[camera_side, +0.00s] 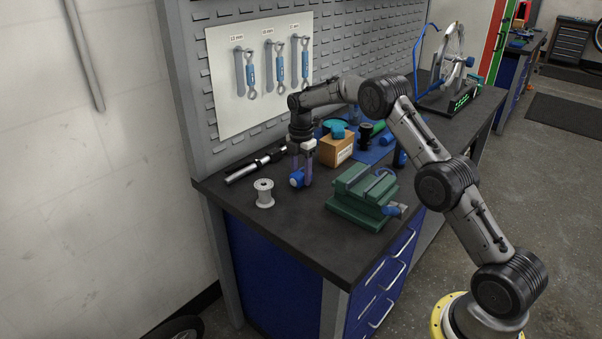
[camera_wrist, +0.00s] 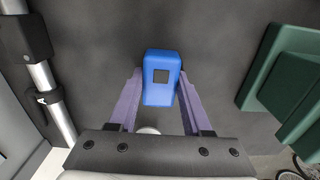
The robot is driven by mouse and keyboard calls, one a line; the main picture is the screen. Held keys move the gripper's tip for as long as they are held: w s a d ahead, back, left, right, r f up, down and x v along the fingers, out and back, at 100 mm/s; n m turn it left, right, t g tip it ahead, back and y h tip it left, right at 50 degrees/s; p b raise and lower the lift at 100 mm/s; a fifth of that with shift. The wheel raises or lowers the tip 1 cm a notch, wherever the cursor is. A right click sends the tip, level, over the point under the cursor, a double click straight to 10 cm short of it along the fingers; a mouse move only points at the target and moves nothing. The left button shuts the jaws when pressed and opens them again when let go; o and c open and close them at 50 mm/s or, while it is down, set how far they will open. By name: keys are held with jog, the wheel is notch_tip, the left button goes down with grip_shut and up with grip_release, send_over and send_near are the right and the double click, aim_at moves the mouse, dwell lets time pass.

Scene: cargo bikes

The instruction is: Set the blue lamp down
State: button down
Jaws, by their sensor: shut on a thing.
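The blue lamp (camera_wrist: 162,66) is a small, rounded blue block with a dark square on the face I see in the wrist view. My gripper (camera_wrist: 160,92) has its two purple fingers shut on the lamp's sides. In the side view the lamp (camera_side: 297,179) hangs at the fingertips of my gripper (camera_side: 302,172), low over the dark benchtop (camera_side: 300,230). I cannot tell whether the lamp touches the benchtop.
A grey spool (camera_side: 264,193) stands to the left of the lamp. A green vise (camera_side: 362,197) stands to the right. A cardboard box (camera_side: 336,148) and a black-and-silver pump (camera_side: 255,165) lie behind. The benchtop between spool and vise is clear.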

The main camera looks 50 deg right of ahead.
aim_at(303, 171)
jog(key=shift+c, duration=1.7)
grip_release()
notch_tip(303, 171, up, 13)
jog(key=s+a+r+m+t, duration=0.1)
jog(key=s+a+r+m, duration=0.4)
jog(key=r, duration=0.4)
jog(key=s+a+r+m+t, duration=0.1)
jog(key=s+a+m, duration=0.3)
jog(key=s, duration=0.8)
jog(key=s+a+r+m+t, duration=0.2)
jog(key=s+a+r+m, duration=0.1)
jog(key=s, duration=1)
jog(key=shift+a+m, duration=0.7)
jog(key=shift+a, duration=0.15)
jog(key=shift+o, duration=0.4)
jog(key=s+a+f+m+t, duration=0.1)
jog(key=s+f+m, duration=0.3)
jog(key=s, duration=0.6)
notch_tip(303, 171, down, 2)
jog(key=shift+a+t, duration=0.3)
jog(key=shift+a, duration=0.1)
jog(key=shift+o, duration=1.3)
jog(key=shift+s+f, duration=0.15)
jog(key=shift+f, duration=0.05)
